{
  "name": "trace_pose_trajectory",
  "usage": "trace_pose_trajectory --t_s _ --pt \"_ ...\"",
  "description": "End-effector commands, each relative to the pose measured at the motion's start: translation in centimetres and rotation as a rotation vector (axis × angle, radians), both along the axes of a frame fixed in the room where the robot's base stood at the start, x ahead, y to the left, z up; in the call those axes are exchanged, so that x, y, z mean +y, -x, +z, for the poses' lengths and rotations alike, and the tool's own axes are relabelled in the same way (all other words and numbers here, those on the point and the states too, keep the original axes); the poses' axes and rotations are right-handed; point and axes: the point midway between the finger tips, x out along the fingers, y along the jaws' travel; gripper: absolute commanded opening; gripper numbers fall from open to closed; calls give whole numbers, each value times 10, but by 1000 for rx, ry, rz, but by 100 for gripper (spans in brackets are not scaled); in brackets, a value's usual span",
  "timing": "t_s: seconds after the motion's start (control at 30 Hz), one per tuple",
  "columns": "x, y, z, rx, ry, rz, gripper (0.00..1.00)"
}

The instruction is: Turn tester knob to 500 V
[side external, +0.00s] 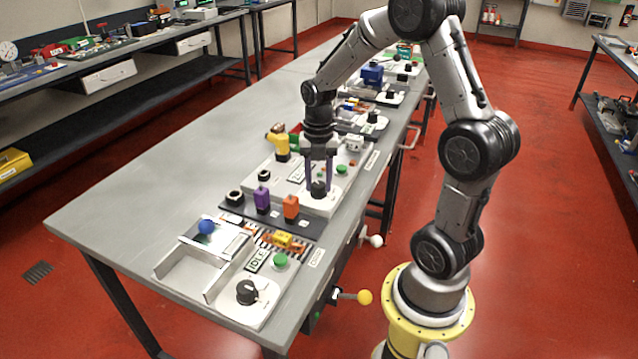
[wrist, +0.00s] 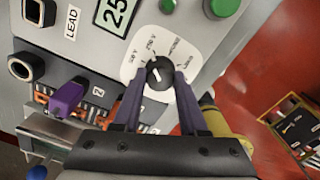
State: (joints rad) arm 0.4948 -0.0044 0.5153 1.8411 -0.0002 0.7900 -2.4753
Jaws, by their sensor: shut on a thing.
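The tester (side external: 262,172) is a light grey box on the bench with a display that shows "25" and is cut off by my gripper's view in the wrist view (wrist: 116,10). Its black knob (wrist: 158,74) sits on a white dial plate (wrist: 134,68) with small printed voltage labels. One label looks like 250 V; the others are too small to read surely. A white mark shows on the knob, but its exact setting is unclear. My gripper (wrist: 160,76) has its two purple fingers on either side of the knob, shut on it. The side external view shows my gripper (side external: 318,184) pointing down at it.
A green button (wrist: 222,7) lies beside the dial. Black sockets (wrist: 28,66) and a purple plug (wrist: 68,99) are near. In the side external view, an orange plug (side external: 291,207) and a purple plug (side external: 262,199) stand close to the gripper. The bench's left side (side external: 150,190) is bare.

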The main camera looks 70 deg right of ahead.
Motion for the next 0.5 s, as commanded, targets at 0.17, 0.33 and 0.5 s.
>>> trace_pose_trajectory --t_s 0.17,0.33,0.5 --pt "0 -1 1 -3 0 4 0" --pt "0 -1 1 -3 0 146 0" --pt "0 -1 1 -4 1 357 0"
